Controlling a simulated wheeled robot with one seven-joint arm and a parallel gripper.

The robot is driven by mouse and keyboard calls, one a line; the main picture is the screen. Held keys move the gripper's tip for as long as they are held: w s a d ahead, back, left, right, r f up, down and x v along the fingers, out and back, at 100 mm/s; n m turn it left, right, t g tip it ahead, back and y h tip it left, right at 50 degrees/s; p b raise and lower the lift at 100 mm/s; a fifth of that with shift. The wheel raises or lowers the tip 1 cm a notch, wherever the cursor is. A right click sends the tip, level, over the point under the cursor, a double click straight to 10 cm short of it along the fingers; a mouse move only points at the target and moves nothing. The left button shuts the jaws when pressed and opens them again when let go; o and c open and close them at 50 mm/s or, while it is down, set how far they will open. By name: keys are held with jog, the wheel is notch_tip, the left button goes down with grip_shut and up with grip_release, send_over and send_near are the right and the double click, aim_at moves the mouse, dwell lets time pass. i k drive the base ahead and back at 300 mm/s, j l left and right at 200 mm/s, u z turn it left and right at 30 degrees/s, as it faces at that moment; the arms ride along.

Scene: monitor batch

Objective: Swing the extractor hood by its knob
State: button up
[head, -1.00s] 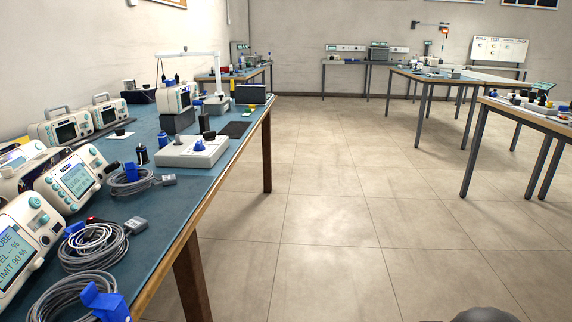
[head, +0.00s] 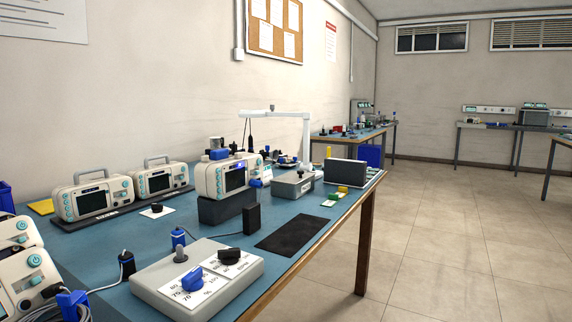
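A white jointed arm (head: 278,114) on an upright post stands at the far part of the left bench. It looks like the extractor arm. Its horizontal beam reaches left from the post, above a white monitor (head: 232,177). A small dark piece hangs near the beam's left end (head: 249,132); I cannot tell whether it is the hood or its knob. The lower part at that end is partly hidden behind the monitor. My gripper is not in view.
The blue-topped bench (head: 330,205) holds a grey box with a blue and a black knob (head: 197,278), a black mat (head: 292,232), several monitors and cables. Open tiled floor (head: 440,260) lies to the right of the bench.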

aim_at(274, 155)
jog(key=i+l+u, duration=0.3)
jog(key=i+l, duration=0.25)
jog(key=l, duration=0.15)
jog(key=i+l, duration=0.3)
jog(key=l, duration=0.15)
jog(key=i+l, duration=0.25)
jog(key=l, duration=0.15)
jog(key=z, duration=0.05)
